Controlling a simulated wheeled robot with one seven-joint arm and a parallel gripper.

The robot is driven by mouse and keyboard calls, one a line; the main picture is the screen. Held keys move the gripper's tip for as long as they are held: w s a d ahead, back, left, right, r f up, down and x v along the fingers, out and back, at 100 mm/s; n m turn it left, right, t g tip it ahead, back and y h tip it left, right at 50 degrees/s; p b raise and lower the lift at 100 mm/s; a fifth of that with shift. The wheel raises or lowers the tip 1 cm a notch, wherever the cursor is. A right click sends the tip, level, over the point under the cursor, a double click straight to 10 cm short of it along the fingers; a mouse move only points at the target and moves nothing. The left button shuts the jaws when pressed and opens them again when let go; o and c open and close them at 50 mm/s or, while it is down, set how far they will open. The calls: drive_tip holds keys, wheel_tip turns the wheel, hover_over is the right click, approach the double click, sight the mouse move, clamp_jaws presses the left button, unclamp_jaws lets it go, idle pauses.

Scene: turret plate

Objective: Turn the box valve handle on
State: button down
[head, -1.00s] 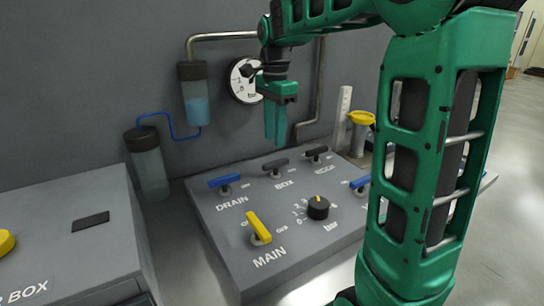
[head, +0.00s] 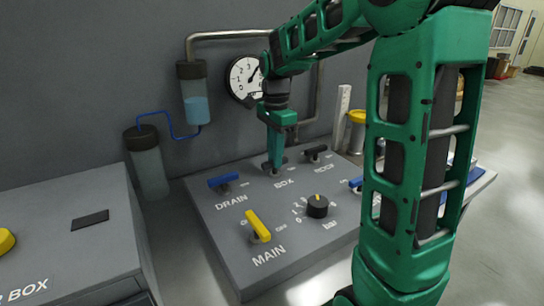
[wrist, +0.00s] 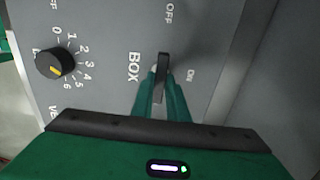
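The box valve handle (wrist: 163,62) is a dark lever beside the BOX lettering on the grey panel. In the wrist view it runs up and down the picture, and an ON label is to its right. My gripper (head: 275,166) is down at this handle and hides most of it in the head view. In the wrist view the two green fingers of my gripper (wrist: 163,92) are on either side of the handle. I cannot tell whether they press on it.
The panel (head: 222,232) also holds the blue DRAIN handle (head: 223,180), another dark handle (head: 315,150), the yellow MAIN handle (head: 258,226) and a black dial (head: 317,206). A gauge (head: 244,78) and a pipe (head: 225,36) are on the wall behind.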

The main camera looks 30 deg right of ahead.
drive_tip(key=shift+w, duration=0.1)
idle(0.3)
drive_tip(key=n, duration=0.4)
drive_tip(key=shift+r, duration=0.1)
drive_tip(key=n, duration=0.5)
drive_tip(key=shift+w, duration=0.1)
drive_tip(key=n, duration=0.4)
drive_tip(key=shift+n, duration=2.4)
drive_tip(key=c, duration=1.7)
unclamp_jaws()
